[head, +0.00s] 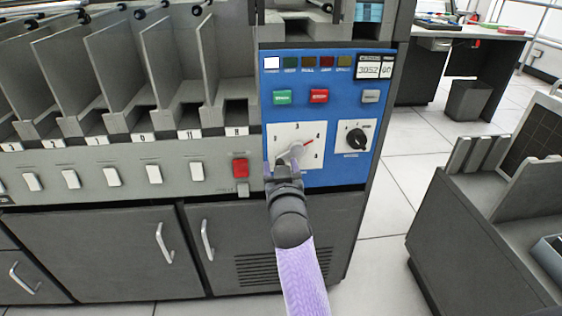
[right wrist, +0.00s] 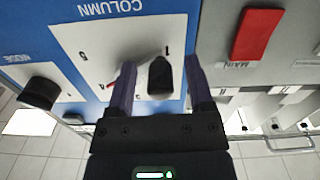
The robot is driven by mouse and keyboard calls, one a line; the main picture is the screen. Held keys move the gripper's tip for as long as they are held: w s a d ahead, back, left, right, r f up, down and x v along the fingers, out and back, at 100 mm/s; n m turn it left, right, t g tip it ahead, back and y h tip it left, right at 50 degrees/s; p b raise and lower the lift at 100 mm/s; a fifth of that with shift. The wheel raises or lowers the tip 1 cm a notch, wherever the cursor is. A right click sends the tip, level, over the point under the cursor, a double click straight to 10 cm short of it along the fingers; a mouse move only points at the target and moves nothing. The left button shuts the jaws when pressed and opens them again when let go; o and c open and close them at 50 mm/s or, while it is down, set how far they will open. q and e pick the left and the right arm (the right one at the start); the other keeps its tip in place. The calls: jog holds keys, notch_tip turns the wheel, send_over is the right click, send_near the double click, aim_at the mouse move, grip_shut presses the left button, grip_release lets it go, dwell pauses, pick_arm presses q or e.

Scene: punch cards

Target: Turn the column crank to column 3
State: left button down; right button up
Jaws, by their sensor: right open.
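The column crank (head: 296,150) is a grey knob on a white numbered plate (head: 280,131) in the blue control panel. A red mark beside it points to the upper right, toward what looks like the 4; the 3 is at the top. My right gripper (head: 284,166) is at the plate's lower left and hides part of the crank. In the right wrist view, the crank's dark handle (right wrist: 160,77) stands between the two open fingers of my right gripper (right wrist: 160,68), with a gap visible on at least one side. My left gripper is not in view.
A black mode knob (head: 357,139) is right of the crank; green (head: 282,97) and red (head: 319,96) buttons are above. A red main switch (head: 240,168) is close on the left. A dark cart (head: 480,240) stands at the right, with floor between.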

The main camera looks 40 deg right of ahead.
jog(key=shift+s+a+r, duration=0.1)
grip_shut()
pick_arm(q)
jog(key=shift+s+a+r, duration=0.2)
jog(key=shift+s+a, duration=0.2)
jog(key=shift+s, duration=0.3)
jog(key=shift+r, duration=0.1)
pick_arm(e)
jog(key=shift+n, duration=0.3)
pick_arm(q)
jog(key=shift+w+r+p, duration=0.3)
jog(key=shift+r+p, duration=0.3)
jog(key=shift+p, duration=0.25)
pick_arm(e)
jog(key=shift+s+d+f+n, duration=0.4)
jog(key=shift+d+n, duration=0.1)
jog(key=shift+n, duration=1.3)
jog(key=shift+s+d+f+n, duration=0.3)
jog(key=shift+d+n, duration=0.25)
jog(key=shift+n, duration=1.25)
jog(key=shift+s+d+f+n, duration=0.3)
jog(key=shift+d+f+n, duration=0.2)
jog(key=shift+n, duration=1.3)
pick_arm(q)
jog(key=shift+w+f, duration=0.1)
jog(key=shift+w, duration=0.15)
